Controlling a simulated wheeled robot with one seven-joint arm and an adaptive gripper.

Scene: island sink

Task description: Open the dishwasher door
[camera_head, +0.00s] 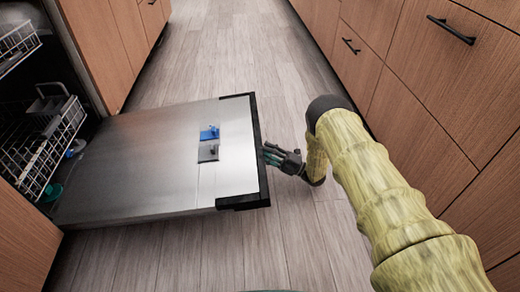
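The dishwasher door (150,165) is folded down, its steel inner face up, reaching from the cabinet on the left out over the floor. A dark trim (258,140) runs along its outer edge. The dishwasher's dark inside shows at the left, with a wire rack (50,150) in it. My gripper (272,155) is at the middle of the door's outer edge, on its right side. Its fingertips look close to or against the trim; I cannot tell if they touch. The finger opening is too small to make out. My arm in a yellow-green sleeve comes from the lower right.
A blue and grey dispenser (209,144) sits on the door's inner face. An upper rack (18,45) shows at the top left. Wooden drawers with black handles (450,30) line the right side. Bare plank floor (235,50) stretches between the cabinets beyond the door.

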